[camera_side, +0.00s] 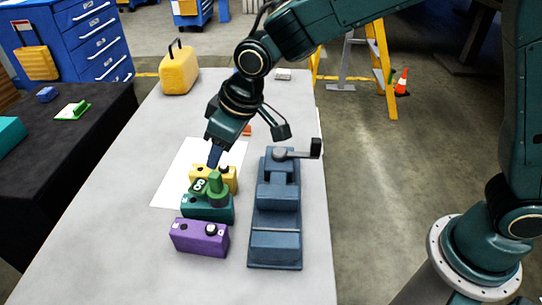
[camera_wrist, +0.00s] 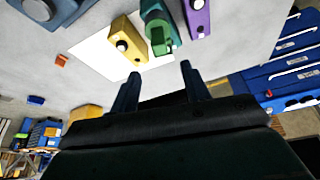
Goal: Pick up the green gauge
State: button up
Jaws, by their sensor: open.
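The green gauge (camera_side: 217,188), with a round dark-faced part at its left, sits on a teal block (camera_side: 207,212) on the table. In the wrist view the gauge (camera_wrist: 160,38) lies just beyond my fingertips, over the teal block (camera_wrist: 153,8). My gripper (camera_side: 214,163) points down from above, slightly behind the gauge in the side view. In the wrist view its two fingers (camera_wrist: 160,71) are apart with nothing between them. I cannot tell the exact height gap to the gauge.
A yellow block (camera_side: 228,178) stands behind the teal block and a purple block (camera_side: 199,238) in front. A blue vise (camera_side: 276,215) stands to the right.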

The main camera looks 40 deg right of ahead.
aim_at(212, 174)
jog(key=shift+x, duration=2.05)
jog(key=shift+f, duration=0.1)
jog(key=shift+x, duration=2.5)
jog(key=shift+a, duration=0.1)
grip_shut()
